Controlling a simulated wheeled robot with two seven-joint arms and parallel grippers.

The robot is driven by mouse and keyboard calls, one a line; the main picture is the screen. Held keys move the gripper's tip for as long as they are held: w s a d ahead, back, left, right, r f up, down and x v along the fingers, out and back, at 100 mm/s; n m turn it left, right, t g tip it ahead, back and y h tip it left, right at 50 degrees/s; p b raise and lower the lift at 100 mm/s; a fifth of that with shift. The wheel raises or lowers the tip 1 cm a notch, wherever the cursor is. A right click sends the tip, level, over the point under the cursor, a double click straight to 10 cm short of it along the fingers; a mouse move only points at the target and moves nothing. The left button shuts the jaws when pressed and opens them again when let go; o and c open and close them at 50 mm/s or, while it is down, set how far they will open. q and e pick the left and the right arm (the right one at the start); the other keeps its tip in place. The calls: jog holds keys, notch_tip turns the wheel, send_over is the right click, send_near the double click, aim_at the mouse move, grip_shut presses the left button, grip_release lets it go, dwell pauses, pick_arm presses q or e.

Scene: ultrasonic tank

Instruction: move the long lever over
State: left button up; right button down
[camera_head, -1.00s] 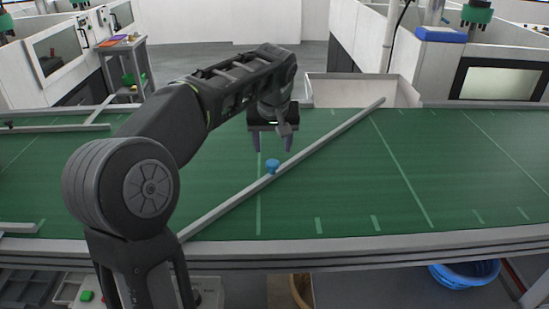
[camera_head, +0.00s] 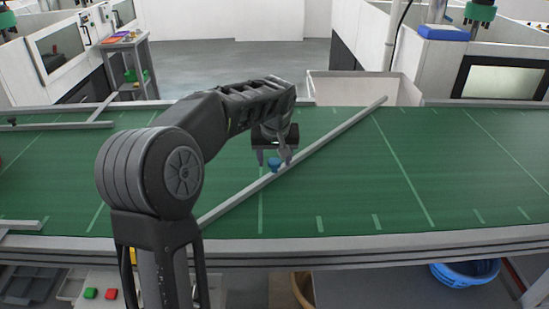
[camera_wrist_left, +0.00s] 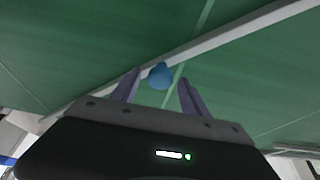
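The long lever (camera_head: 330,138) is a grey bar lying diagonally across the green conveyor, from lower left to upper right. A blue knob (camera_head: 274,164) stands on it; the knob also shows in the left wrist view (camera_wrist_left: 160,76). My left gripper (camera_head: 275,160) is above the belt at the knob. In the left wrist view its two fingers (camera_wrist_left: 160,90) are apart, with the knob between and slightly beyond the tips. I cannot tell whether a finger touches it. The lever's lower left end is hidden behind my left arm. My right gripper is not in view.
The green conveyor belt (camera_head: 450,170) is mostly clear right of the lever. Shorter grey bars (camera_head: 60,127) lie at the left. A pale bin (camera_head: 365,88) stands behind the belt. A blue basket (camera_head: 464,275) and green and red buttons (camera_head: 101,293) are below the front edge.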

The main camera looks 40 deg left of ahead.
pick_arm(q)
grip_shut()
dwell(0.3)
dwell(0.9)
